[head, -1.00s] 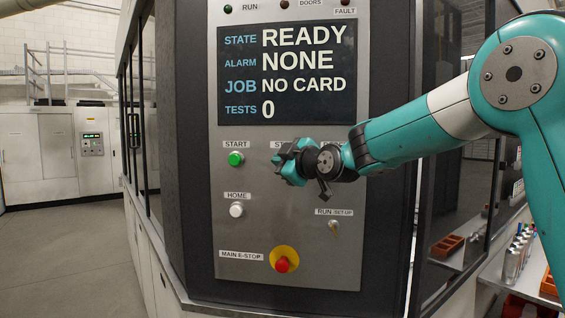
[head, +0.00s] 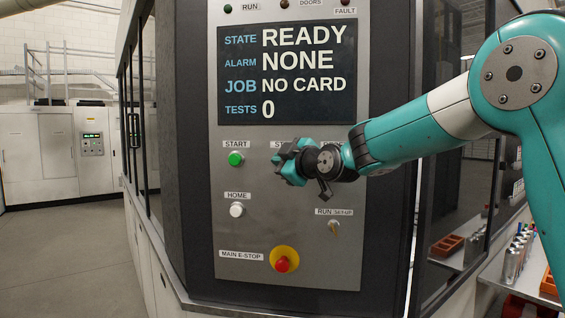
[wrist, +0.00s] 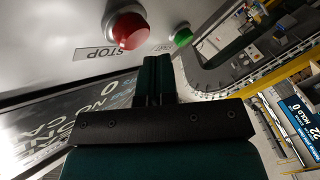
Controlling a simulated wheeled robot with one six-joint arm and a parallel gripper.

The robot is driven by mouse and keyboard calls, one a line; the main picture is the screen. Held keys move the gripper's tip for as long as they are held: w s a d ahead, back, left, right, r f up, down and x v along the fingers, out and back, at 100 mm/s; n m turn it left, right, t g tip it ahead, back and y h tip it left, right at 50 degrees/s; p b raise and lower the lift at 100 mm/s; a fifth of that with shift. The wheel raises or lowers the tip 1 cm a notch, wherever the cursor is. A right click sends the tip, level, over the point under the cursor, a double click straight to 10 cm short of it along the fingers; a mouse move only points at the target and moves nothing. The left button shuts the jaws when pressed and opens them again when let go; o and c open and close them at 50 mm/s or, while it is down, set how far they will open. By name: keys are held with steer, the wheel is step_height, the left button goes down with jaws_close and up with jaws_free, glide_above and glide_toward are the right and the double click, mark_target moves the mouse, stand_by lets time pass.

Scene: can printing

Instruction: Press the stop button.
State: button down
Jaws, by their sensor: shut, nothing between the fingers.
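The red stop button (wrist: 128,27) shows in the wrist view, with its STOP label (wrist: 93,53) beside it. In the head view the stop button is hidden behind my gripper (head: 284,160), and only the first letters of its label show. My gripper also shows in the wrist view (wrist: 157,62), its fingers shut together and empty. There the fingertips appear beside the red button, between it and the green start button (wrist: 182,37). I cannot tell how far the tips are from the panel. The screen (head: 287,75) reads READY, alarm NONE, job NO CARD, tests 0.
The green start button (head: 236,159) is left of my gripper, with the white home button (head: 237,210) below. The run/setup switch (head: 334,228) and the red main e-stop (head: 282,264) on its yellow base are lower on the panel. A side table (head: 490,290) stands at right.

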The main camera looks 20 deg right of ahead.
steer(key=shift+w, duration=0.1)
stand_by(0.7)
steer(key=shift+w+d, duration=0.2)
steer(key=shift+w, duration=0.15)
steer(key=shift+w+d, duration=0.45)
steer(key=shift+w, duration=0.35)
stand_by(1.1)
steer(key=shift+s+b, duration=0.1)
steer(key=shift+b, duration=0.25)
steer(key=shift+s+a+b, duration=0.3)
steer(key=shift+s+b, duration=0.15)
steer(key=shift+s, duration=0.1)
steer(key=shift+s+a+b, duration=0.3)
steer(key=shift+s+b, duration=0.1)
steer(key=shift+s, duration=0.15)
steer(key=shift+s+a+b, duration=0.4)
steer(key=shift+s+b, duration=0.15)
steer(key=shift+s, duration=0.2)
steer(key=shift+s+a+b, duration=0.35)
steer(key=shift+s+b, duration=0.25)
steer(key=shift+s, duration=0.15)
steer(key=shift+s+a+b, duration=0.4)
steer(key=shift+s+b, duration=0.15)
steer(key=shift+s, duration=0.2)
